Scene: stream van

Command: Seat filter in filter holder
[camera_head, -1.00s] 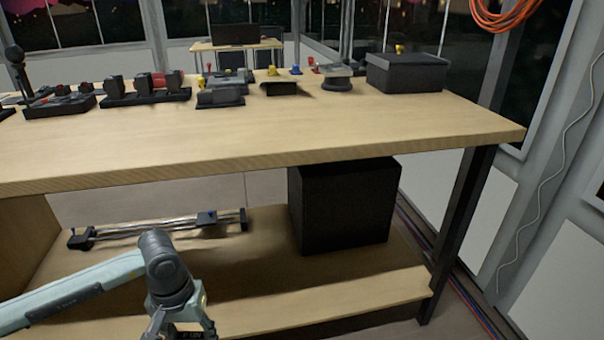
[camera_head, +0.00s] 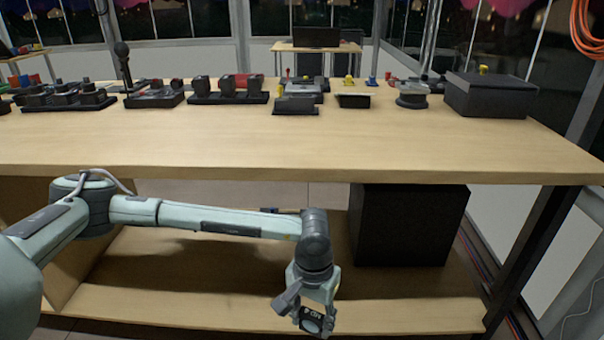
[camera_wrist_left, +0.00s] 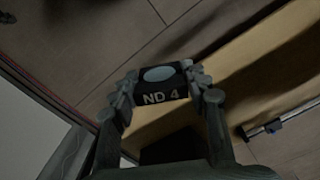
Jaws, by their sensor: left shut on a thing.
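My left gripper (camera_head: 309,310) hangs in front of the workbench, below the tabletop edge and near the lower shelf. It is shut on a small black filter (camera_head: 313,321). In the left wrist view the filter (camera_wrist_left: 172,94), marked "ND 4" with a pale oval window, sits between the two fingertips (camera_wrist_left: 161,84). The filter is apart from the bench. I cannot tell which of the small devices on the tabletop is the filter holder. A dark block with a yellow knob (camera_head: 297,105) stands near the tabletop's middle. My right gripper is not in view.
The wooden tabletop (camera_head: 290,150) has a clear front strip. Along its back stand a red-and-black device (camera_head: 230,90), a low plate with a yellow knob (camera_head: 354,101), a round grey device (camera_head: 411,96) and a dark box (camera_head: 490,95). A black cube (camera_head: 410,225) sits on the lower shelf.

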